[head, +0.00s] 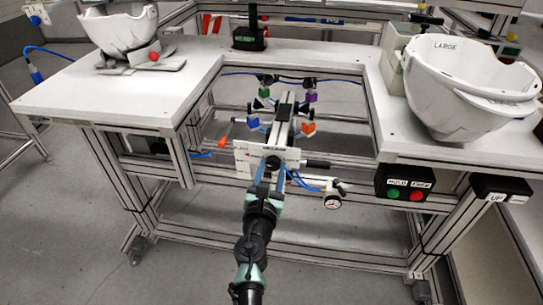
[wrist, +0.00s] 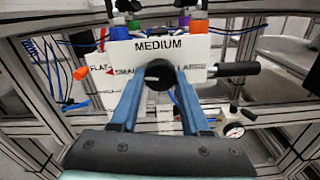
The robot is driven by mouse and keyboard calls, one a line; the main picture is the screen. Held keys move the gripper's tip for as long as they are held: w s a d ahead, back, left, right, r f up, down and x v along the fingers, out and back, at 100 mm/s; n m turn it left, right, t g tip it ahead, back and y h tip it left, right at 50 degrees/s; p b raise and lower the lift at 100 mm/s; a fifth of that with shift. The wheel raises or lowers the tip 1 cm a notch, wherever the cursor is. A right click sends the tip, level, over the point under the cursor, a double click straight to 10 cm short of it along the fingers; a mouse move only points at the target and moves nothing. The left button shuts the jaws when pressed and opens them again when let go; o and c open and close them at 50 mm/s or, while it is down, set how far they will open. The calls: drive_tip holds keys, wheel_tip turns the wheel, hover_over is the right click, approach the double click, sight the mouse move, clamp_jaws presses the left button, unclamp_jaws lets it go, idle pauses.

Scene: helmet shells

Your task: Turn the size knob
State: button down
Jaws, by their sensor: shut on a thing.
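The size knob (wrist: 159,74) is a round black knob on a white plate (wrist: 215,49) marked FLAT, SMALL, MEDIUM and LARGE. A pale mark shows on the knob's left part; its exact direction is hard to tell. A small red mark sits on the plate by SMALL. My gripper (wrist: 160,88) has its two blue fingers on either side of the knob, shut on it. In the head view my gripper (head: 269,170) reaches the plate (head: 245,150) at the front of the central fixture, and the arm hides part of it.
A black handle (wrist: 238,68) sticks out right of the plate. A pressure gauge (head: 332,202) with blue hoses hangs below right. Orange, green and purple parts sit behind the plate. A white helmet shell marked LARGE (head: 455,85) stands right, another shell (head: 118,30) left. HOLD and FREE buttons (head: 404,187) are right.

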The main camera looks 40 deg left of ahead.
drive_tip(key=shift+n, duration=0.6)
drive_tip(key=shift+c, duration=1.9)
unclamp_jaws()
drive_tip(key=p+v, duration=0.1)
drive_tip(key=v, duration=1.2)
